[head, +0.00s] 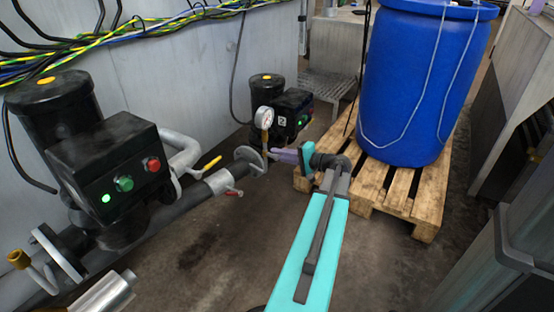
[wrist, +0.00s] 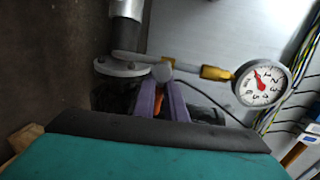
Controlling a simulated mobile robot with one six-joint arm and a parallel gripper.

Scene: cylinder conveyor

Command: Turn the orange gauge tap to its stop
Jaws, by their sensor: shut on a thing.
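The orange gauge tap (wrist: 159,103) shows as a small orange patch between the purple fingers of my gripper (wrist: 162,88) in the wrist view. My gripper is shut on it, and the fingers hide most of it, so I cannot tell its angle. A white round gauge (wrist: 262,84) with a red needle sits to the right, on a brass fitting (wrist: 214,73) joined to a grey stem. In the head view the gauge (head: 264,117) stands upright above the pipe end, and my gripper (head: 278,155) reaches it from the right. The tap is hidden there.
A flanged pipe (head: 212,184) with a yellow lever (head: 212,162) and a small red-handled valve (head: 233,193) runs to the left. Black pump units (head: 110,160) stand beside it. A blue barrel (head: 415,85) on a wooden pallet (head: 425,205) is at the right. Cables (head: 140,28) hang on the wall.

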